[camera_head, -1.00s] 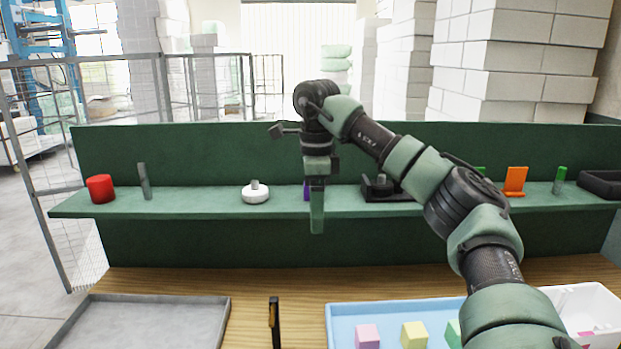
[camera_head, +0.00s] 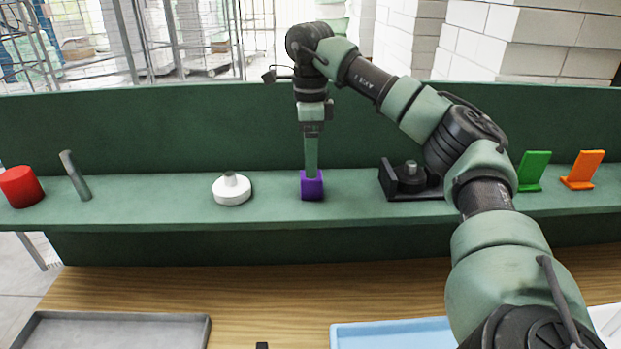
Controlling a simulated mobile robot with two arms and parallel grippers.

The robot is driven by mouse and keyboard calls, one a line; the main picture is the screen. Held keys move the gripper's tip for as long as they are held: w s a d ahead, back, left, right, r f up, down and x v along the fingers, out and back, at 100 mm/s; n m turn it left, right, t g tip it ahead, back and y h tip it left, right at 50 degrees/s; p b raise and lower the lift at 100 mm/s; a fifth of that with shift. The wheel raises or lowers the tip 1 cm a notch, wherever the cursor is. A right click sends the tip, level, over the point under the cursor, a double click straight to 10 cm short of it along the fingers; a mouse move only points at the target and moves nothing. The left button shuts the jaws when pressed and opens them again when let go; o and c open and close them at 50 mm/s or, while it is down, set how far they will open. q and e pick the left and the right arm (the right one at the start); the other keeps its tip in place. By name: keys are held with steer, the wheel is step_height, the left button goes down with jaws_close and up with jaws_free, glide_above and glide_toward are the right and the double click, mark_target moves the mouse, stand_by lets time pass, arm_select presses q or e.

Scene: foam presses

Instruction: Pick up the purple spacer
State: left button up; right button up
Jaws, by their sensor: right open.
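The purple spacer (camera_head: 313,188) is a small block on the green shelf (camera_head: 365,208), near the middle of the view. My right gripper (camera_head: 311,171) points straight down over it. Its green finger is seen edge-on, and the tip overlaps the top of the spacer. The gripper is open; I cannot tell whether a finger touches the spacer. The spacer's front face shows, and part of its top is hidden by the finger. My left gripper does not show.
On the shelf, a white round piece (camera_head: 232,190) stands left of the spacer and a black fixture (camera_head: 408,182) stands right. Farther out are a red cylinder (camera_head: 20,187), a grey pin (camera_head: 75,176), a green stand (camera_head: 533,171) and an orange stand (camera_head: 582,170). A green panel rises behind.

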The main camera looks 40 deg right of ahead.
mark_target(311, 185)
steer(key=shift+s+f+p, duration=0.15)
steer(key=shift+f+p, duration=0.15)
steer(key=shift+f, duration=0.05)
step_height(311, 185, down, 4)
steer(key=p, duration=0.2)
steer(key=shift+d+f+p, duration=0.1)
steer(key=shift+f+p, duration=0.1)
steer(key=shift+p, duration=0.15)
steer(key=shift+f, duration=0.3)
steer(key=c, duration=1.5)
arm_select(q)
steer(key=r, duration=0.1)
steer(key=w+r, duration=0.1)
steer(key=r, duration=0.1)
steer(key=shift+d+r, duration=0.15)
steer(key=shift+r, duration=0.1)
arm_select(e)
steer(key=shift+r, duration=0.15)
